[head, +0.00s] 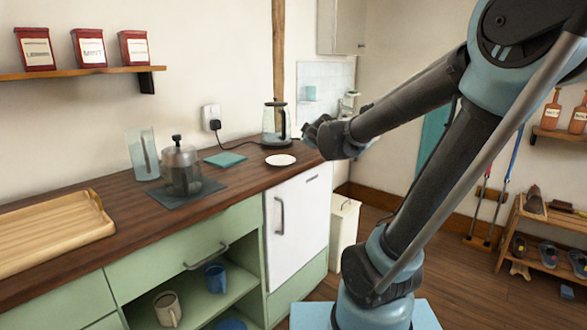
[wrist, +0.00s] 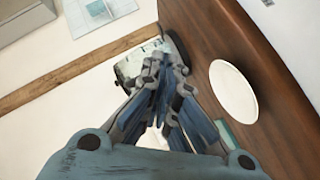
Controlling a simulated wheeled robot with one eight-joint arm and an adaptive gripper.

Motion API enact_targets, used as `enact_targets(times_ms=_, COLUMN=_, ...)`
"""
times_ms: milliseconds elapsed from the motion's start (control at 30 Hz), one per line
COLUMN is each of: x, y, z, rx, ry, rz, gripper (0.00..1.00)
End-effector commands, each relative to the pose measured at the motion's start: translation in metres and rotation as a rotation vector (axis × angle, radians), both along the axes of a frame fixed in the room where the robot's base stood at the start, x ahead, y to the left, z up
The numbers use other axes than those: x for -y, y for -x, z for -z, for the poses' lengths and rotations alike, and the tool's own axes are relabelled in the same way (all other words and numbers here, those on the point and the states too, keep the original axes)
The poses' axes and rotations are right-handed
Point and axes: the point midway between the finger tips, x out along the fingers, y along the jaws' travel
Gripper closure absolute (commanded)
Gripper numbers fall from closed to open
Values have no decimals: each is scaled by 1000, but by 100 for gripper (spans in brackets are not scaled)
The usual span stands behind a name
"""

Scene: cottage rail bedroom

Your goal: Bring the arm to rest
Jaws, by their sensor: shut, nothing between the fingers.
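My gripper (head: 316,132) hangs in the air at the right end of the wooden counter (head: 112,192), close to the glass kettle (head: 272,122) in the head view. My arm reaches to it from the right side of the picture. In the wrist view my gripper (wrist: 165,70) shows with its fingers together and nothing between them. The kettle (wrist: 132,66) is partly hidden behind the fingers there. A white plate (head: 281,160) lies on the counter below and left of my gripper; it also shows in the wrist view (wrist: 233,91).
A French press (head: 181,168) stands on a dark mat beside a clear glass pitcher (head: 143,153). A wooden tray (head: 50,233) lies at the left. A teal cloth or tile (head: 226,159) lies near the plate. A white bin (head: 344,220) stands past the counter's end. Shoe shelves (head: 545,235) are at the right.

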Motion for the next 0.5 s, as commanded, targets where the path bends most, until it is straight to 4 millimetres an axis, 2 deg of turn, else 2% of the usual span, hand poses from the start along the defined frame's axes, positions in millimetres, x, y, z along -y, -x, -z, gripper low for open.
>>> enact_targets(times_ms=33, x=24, y=14, z=14, rx=-59, ry=-35, rz=65, gripper=100)
enact_targets(times_ms=200, x=86, y=67, z=63, rx=-267, ry=-162, rz=272, gripper=100)
enact_targets(times_ms=333, x=119, y=119, z=103, rx=-428, ry=-261, rz=419, gripper=100)
enact_targets(times_ms=500, x=143, y=194, z=153, rx=-643, ry=-390, rz=595, gripper=100)
